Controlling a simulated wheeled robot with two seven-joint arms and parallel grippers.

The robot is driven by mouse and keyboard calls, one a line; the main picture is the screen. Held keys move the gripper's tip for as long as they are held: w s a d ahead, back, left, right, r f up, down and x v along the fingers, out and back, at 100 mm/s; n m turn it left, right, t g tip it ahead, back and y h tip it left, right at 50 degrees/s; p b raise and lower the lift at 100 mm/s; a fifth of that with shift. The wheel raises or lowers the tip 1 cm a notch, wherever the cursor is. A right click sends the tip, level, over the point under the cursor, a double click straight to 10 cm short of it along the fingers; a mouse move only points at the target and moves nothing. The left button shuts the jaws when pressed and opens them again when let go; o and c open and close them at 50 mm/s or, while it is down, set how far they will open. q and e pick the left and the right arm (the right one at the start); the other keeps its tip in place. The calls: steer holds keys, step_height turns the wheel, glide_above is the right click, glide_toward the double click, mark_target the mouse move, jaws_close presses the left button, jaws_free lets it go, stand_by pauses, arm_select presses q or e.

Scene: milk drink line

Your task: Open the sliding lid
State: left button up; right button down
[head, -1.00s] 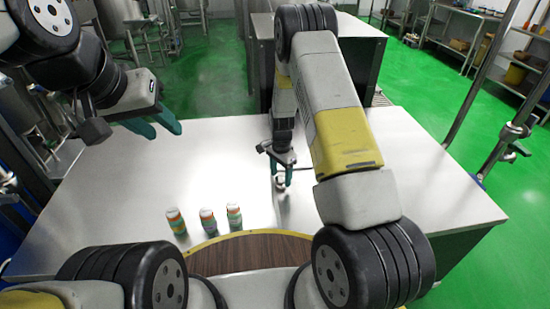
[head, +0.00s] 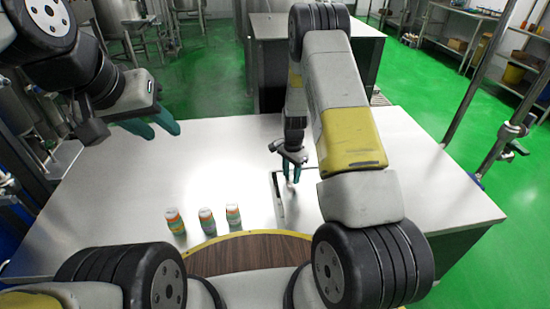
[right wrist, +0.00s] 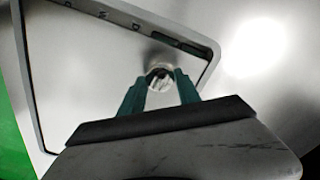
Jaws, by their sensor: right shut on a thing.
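The sliding lid (right wrist: 95,80) is a flat, shiny metal panel inside a rounded frame in the table top, with a small round metal knob (right wrist: 160,77). My right gripper (head: 291,176) is shut on this knob, one teal finger on each side in the right wrist view (right wrist: 160,84). In the head view a narrow slot (head: 278,196) shows left of the right gripper. My left gripper (head: 158,126) is open and empty above the table's left part.
Three small bottles with coloured labels (head: 175,221) (head: 207,221) (head: 233,216) stand on the white table (head: 130,190) near its front edge, left of the slot. A brown round surface with a yellow rim (head: 250,253) lies in front. The table's left middle is clear.

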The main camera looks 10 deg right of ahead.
steer(key=d, duration=3.2)
steer(key=shift+s+d, duration=0.15)
steer(key=shift+d, duration=0.05)
steer(key=c, duration=0.9)
jaws_free()
steer(key=shift+o, duration=0.2)
steer(key=shift+r, duration=0.1)
step_height(320, 180, up, 8)
steer(key=shift+f, duration=0.2)
